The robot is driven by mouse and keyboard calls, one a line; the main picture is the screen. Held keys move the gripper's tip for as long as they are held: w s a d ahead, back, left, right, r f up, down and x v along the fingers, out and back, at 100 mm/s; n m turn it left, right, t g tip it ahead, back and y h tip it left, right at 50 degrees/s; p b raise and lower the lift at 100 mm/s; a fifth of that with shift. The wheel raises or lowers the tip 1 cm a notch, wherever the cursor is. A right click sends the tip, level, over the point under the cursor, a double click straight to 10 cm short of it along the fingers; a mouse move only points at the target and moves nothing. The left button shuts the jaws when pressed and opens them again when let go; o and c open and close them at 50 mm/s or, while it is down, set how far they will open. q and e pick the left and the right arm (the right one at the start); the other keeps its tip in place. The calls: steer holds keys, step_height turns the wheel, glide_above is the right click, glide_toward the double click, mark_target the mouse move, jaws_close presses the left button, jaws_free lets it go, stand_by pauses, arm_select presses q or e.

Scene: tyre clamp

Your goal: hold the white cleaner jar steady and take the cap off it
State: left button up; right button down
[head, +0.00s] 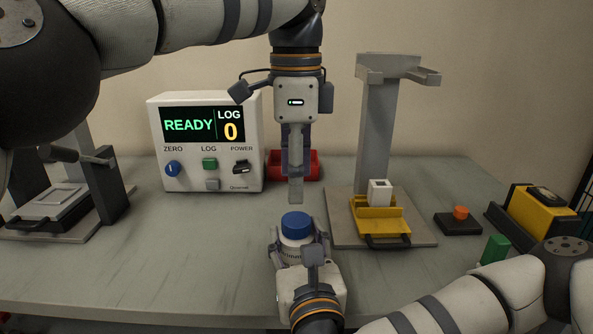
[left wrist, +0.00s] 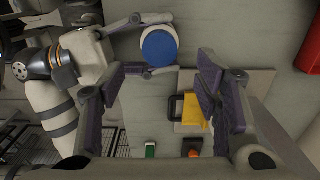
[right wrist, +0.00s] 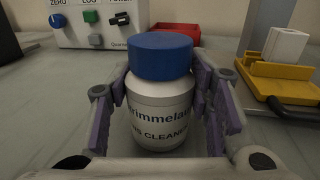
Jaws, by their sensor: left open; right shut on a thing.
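The white cleaner jar (right wrist: 160,112) stands upright with its blue cap (right wrist: 161,55) on. In the head view the cap (head: 296,225) shows near the table's front edge, and the jar below it is mostly hidden. My right gripper (head: 298,246) is shut on the jar's white body, one finger on each side, below the cap. My left gripper (head: 295,198) points down, open and empty, above and just behind the cap. In the left wrist view the cap (left wrist: 159,47) shows towards the top, beyond my open fingers.
A display box (head: 206,143) reading READY and LOG 0 stands at the back left, beside a red bin (head: 308,166). A grey stand (head: 376,130) with a yellow fixture (head: 381,223) is to the right. A yellow device (head: 540,213) stands farther right. The table around the jar is clear.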

mark_target(296, 219)
arm_select(q)
step_height(296, 219, down, 8)
steer(key=shift+r, duration=0.25)
steer(key=c, duration=1.2)
steer(key=n, duration=0.6)
steer(key=shift+n, duration=0.3)
steer(key=o, duration=1.3)
steer(key=shift+c, duration=0.2)
step_height(296, 219, up, 5)
steer(key=shift+f, duration=0.15)
arm_select(e)
steer(key=c, duration=0.7)
jaws_free()
